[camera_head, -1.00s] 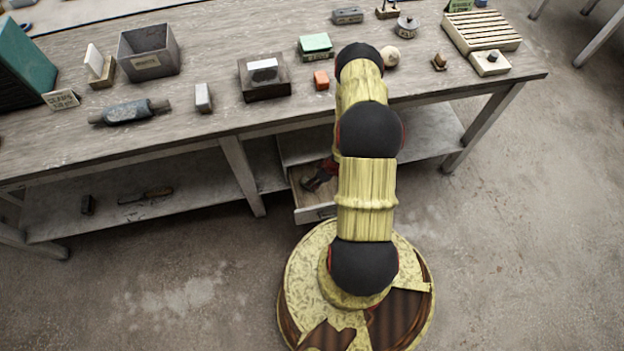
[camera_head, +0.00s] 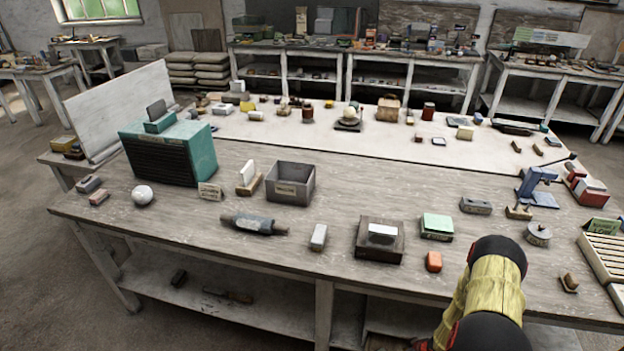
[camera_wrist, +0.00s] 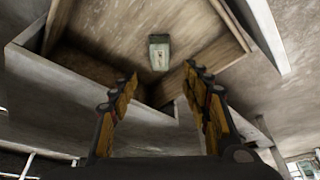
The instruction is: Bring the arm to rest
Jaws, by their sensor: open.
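My gripper (camera_wrist: 160,76) is open in the wrist view, its two fingers spread apart with nothing between them. It faces a wooden drawer or tray (camera_wrist: 110,35) with pale walls, and the fingertips lie over its near corner in the picture. A small grey-green block (camera_wrist: 159,52) with a light face lies on the drawer's floor, beyond the fingertips. In the head view my yellow and black arm (camera_head: 487,290) is at the lower right, in front of the bench edge. The gripper itself is hidden there or out of frame.
A white sphere (camera_head: 143,194) rests at the left. Bare floor (camera_head: 60,290) lies at lower left.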

